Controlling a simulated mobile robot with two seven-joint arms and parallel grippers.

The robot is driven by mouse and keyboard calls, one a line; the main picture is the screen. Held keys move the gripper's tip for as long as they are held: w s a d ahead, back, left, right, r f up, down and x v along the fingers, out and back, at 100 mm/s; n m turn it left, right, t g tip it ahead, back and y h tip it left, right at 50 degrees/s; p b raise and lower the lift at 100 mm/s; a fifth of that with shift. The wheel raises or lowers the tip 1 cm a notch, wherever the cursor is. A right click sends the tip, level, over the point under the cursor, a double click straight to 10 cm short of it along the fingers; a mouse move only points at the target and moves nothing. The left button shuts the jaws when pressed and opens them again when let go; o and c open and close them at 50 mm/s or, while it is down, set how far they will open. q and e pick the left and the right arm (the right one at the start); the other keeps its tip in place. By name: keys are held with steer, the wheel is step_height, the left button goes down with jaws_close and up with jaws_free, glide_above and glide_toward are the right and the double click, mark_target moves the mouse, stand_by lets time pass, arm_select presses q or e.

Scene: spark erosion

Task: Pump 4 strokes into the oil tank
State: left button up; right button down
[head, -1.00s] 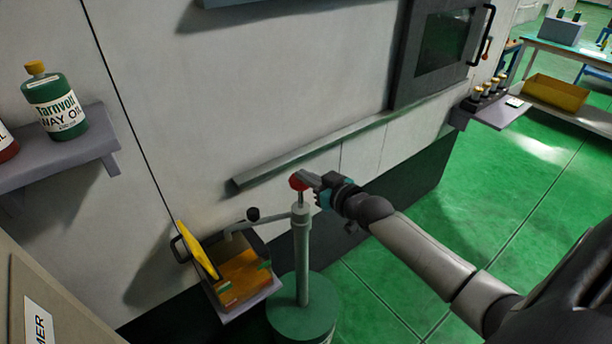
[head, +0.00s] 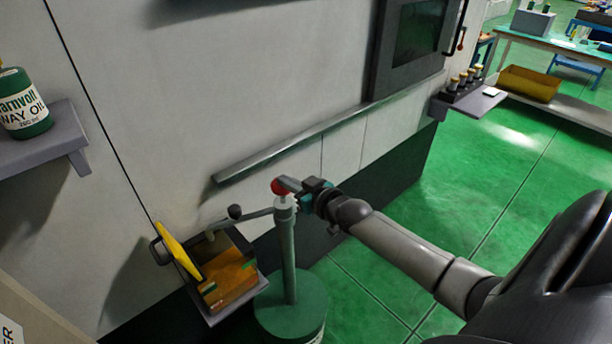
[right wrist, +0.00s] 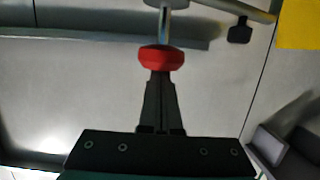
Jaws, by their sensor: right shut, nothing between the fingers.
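The green hand pump (head: 288,255) stands upright on a round green drum (head: 290,308). Its red knob (head: 280,186) sits close above the pump tube, with only a short bit of rod showing. My right gripper (head: 292,185) is shut and empty, its fingertips at the knob. In the right wrist view the shut fingertips (right wrist: 160,76) meet the red knob (right wrist: 161,58), apparently touching it. The pump's grey spout (head: 252,216) reaches left over the oil tank (head: 228,283), which holds amber oil. Its yellow lid (head: 178,250) is tilted open. My left gripper is out of view.
A grey machine wall with a long rail (head: 290,142) runs behind the pump. A small shelf with several bottles (head: 466,80) is at the right. The green floor (head: 470,190) at right is clear.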

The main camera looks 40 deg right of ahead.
step_height(320, 180, up, 3)
steer(key=p, duration=0.3)
steer(key=shift+s+r, duration=0.1)
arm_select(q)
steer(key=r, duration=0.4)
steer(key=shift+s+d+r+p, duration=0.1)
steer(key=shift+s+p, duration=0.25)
arm_select(e)
steer(key=v, duration=0.9)
steer(key=shift+s+r, duration=0.15)
steer(key=shift+s, duration=0.25)
steer(key=shift+d, duration=0.1)
arm_select(q)
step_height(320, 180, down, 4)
steer(key=b, duration=0.4)
arm_select(e)
step_height(320, 180, up, 5)
steer(key=shift+s+d+f, duration=0.1)
